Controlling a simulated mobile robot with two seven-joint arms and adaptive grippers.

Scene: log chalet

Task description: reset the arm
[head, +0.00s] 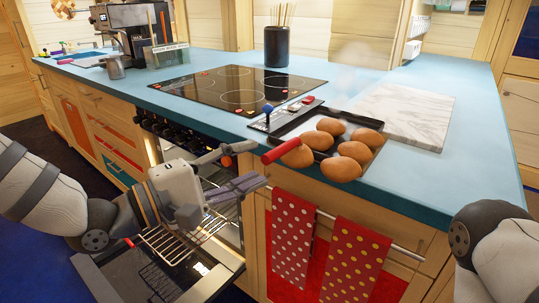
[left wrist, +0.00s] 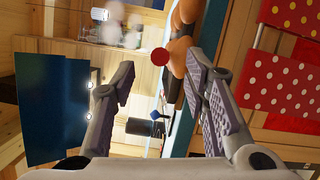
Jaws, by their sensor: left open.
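My left gripper (head: 246,166) is open, with nothing between its fingers. In the head view it hangs in front of the counter, above the open oven door and left of the red-handled tray. In the left wrist view its two fingers (left wrist: 158,70) are spread wide apart, with the rolls and the red handle end showing beyond and between them. Of my right arm, only a grey link shows at the lower right of the head view. My right gripper is outside both views.
The oven door (head: 215,283) is open below my left gripper, with a wire rack (head: 172,243) over it. A dark tray (head: 287,129) of brown rolls (head: 340,168) sits at the counter's front edge. Dotted red towels (head: 291,238) hang below. A marble board (head: 410,112) lies behind.

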